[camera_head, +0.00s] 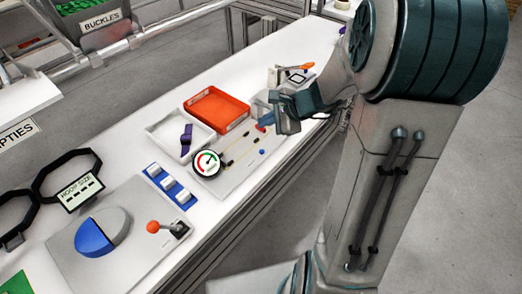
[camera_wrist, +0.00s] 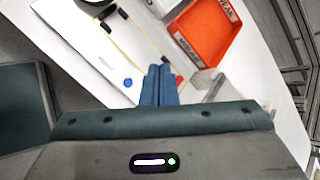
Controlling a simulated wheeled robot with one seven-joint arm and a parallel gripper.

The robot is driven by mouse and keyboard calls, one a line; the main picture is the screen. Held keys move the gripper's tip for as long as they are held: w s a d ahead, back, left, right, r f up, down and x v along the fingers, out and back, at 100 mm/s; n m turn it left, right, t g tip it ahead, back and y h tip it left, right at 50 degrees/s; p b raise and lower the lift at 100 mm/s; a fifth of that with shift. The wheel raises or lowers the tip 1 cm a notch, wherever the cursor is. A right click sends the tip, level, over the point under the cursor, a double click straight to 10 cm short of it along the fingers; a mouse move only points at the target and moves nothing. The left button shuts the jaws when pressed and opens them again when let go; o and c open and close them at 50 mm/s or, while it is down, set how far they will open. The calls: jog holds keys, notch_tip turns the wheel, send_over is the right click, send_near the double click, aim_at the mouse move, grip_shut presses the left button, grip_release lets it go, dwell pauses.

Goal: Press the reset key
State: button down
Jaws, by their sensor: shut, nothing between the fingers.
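A small red part (camera_wrist: 179,81) shows beside the fingers, partly hidden.
An orange tray (camera_head: 218,108) and a white tray (camera_head: 176,135) with a purple piece stand behind the panel. The table's front edge is close to the panel.

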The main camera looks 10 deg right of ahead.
aim_at(262, 151)
notch_tip(262, 151, down, 9)
jog(key=b, duration=0.7)
jog(key=shift+r+b, duration=0.1)
jog(key=shift+b, duration=0.2)
dwell(1.8)
jog(key=shift+f+b, duration=0.4)
jog(key=shift+b, duration=0.1)
jog(key=shift+f+b, duration=0.35)
jog(key=shift+b, duration=0.05)
dwell(0.5)
jog(key=shift+r, duration=0.1)
jog(key=shift+r+p, duration=0.55)
jog(key=shift+r, duration=0.15)
jog(key=shift+r, duration=0.1)
